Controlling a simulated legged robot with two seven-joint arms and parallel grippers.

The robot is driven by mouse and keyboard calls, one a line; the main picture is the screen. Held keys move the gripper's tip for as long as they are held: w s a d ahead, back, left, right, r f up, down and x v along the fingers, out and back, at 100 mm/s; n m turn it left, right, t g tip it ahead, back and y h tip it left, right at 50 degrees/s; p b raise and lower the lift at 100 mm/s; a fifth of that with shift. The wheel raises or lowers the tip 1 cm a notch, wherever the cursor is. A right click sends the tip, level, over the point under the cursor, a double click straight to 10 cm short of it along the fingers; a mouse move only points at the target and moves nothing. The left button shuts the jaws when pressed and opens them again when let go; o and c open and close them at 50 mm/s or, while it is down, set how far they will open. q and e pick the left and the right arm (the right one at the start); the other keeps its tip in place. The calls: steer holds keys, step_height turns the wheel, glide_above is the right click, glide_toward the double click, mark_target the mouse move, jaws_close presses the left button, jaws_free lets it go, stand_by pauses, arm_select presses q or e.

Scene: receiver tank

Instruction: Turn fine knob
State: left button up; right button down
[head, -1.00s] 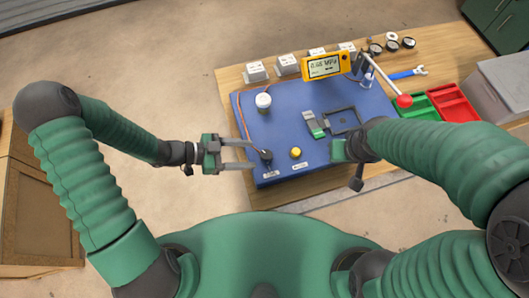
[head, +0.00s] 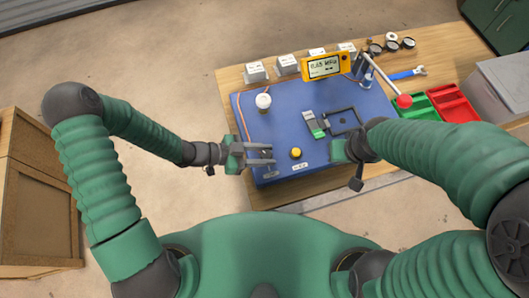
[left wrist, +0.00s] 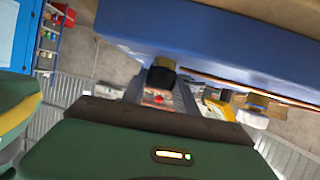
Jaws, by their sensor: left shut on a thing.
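A black knob (left wrist: 161,76) at the front left corner of the blue panel (head: 285,120) sits between my left gripper's fingers in the left wrist view. My left gripper (head: 268,154) reaches over that corner and is shut on the knob, mostly hiding it in the head view. A yellow round button (head: 296,153) sits just right of the gripper. The yellow digital gauge (head: 326,66) stands at the panel's back, showing small digits. My right gripper (head: 338,151) hangs by the panel's front right; its fingers are hidden, so its opening cannot be told.
A white-capped part (head: 263,101) stands on the panel behind my left gripper. A red-ended lever (head: 404,101), a green tray (head: 418,108) and a red tray (head: 452,103) lie right.

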arm_select(q)
steer(key=shift+d+r, duration=0.1)
steer(key=shift+d, duration=0.1)
jaws_close()
steer(key=shift+w+m+g, duration=0.15)
steer(key=shift+m+g, duration=0.15)
steer(key=shift+m+g+p, duration=0.3)
steer(key=shift+m+g, duration=0.2)
steer(key=o, duration=0.8)
jaws_free()
steer(key=o, duration=0.3)
steer(key=shift+d, duration=0.25)
steer(key=shift+a, duration=0.15)
